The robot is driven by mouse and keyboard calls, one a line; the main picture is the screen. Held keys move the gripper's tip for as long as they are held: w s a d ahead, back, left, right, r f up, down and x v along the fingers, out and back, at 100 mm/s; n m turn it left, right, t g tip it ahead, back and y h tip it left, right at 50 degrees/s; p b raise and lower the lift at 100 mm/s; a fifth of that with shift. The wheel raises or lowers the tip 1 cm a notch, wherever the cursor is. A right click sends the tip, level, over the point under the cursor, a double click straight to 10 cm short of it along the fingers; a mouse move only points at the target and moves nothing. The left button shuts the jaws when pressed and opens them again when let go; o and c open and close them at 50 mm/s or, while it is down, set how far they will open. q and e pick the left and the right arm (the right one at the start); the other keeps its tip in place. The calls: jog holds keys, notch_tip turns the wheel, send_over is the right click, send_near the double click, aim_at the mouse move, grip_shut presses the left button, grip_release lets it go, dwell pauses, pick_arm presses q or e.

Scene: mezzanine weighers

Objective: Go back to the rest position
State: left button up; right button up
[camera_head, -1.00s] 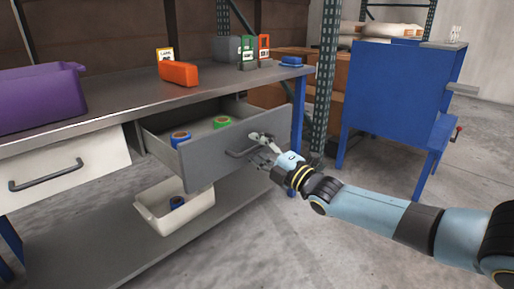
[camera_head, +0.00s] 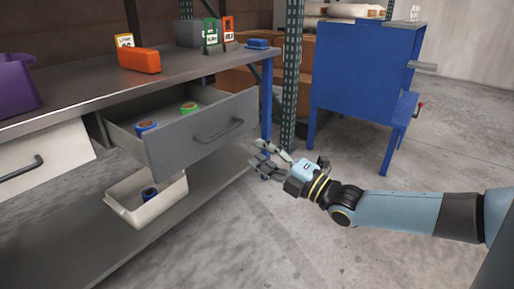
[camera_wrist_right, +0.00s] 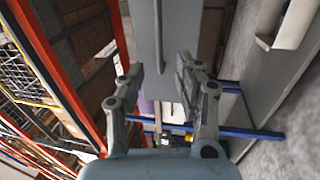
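My right gripper (camera_head: 268,160) is open and empty, to the right of the open grey drawer (camera_head: 205,140) and apart from its handle (camera_head: 219,131). In the right wrist view the two fingers of this gripper (camera_wrist_right: 160,75) stand apart, with a grey panel between and beyond them. The drawer holds a blue tape roll (camera_head: 147,127) and a green tape roll (camera_head: 189,107). My left gripper is not in view.
A grey workbench (camera_head: 85,88) carries an orange bin (camera_head: 139,61) and a purple bin (camera_head: 15,85). A cream bin (camera_head: 150,207) with a blue roll stands on the lower shelf. A blue cabinet (camera_head: 358,75) stands at the right. Concrete floor (camera_head: 330,250) is free in front.

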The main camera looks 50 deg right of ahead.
dwell(0.4)
jog(key=s+a+f+m+g+h+p, duration=0.1)
jog(key=s+a+f+m+g+p, duration=0.3)
jog(key=s+f, duration=0.65)
jog(key=s+a+f+m+g+h+p, duration=0.2)
jog(key=s+f+m+g+p, duration=0.5)
jog(key=f, duration=0.6)
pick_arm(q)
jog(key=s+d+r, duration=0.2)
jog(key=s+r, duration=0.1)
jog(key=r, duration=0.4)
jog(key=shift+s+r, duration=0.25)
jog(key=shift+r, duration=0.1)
pick_arm(e)
jog(key=s+a+f+m+g, duration=0.2)
jog(key=s+f+g, duration=0.1)
jog(key=s, duration=0.6)
jog(key=s+a+f+m+g, duration=0.2)
jog(key=s+f+m+g, duration=0.1)
jog(key=s, duration=0.5)
jog(key=s+a+f+m+g, duration=0.2)
jog(key=s+f, duration=0.1)
jog(key=s, duration=0.6)
jog(key=shift+s+f+g+y, duration=0.3)
jog(key=shift+s+f+g, duration=0.05)
jog(key=shift+f+g, duration=0.05)
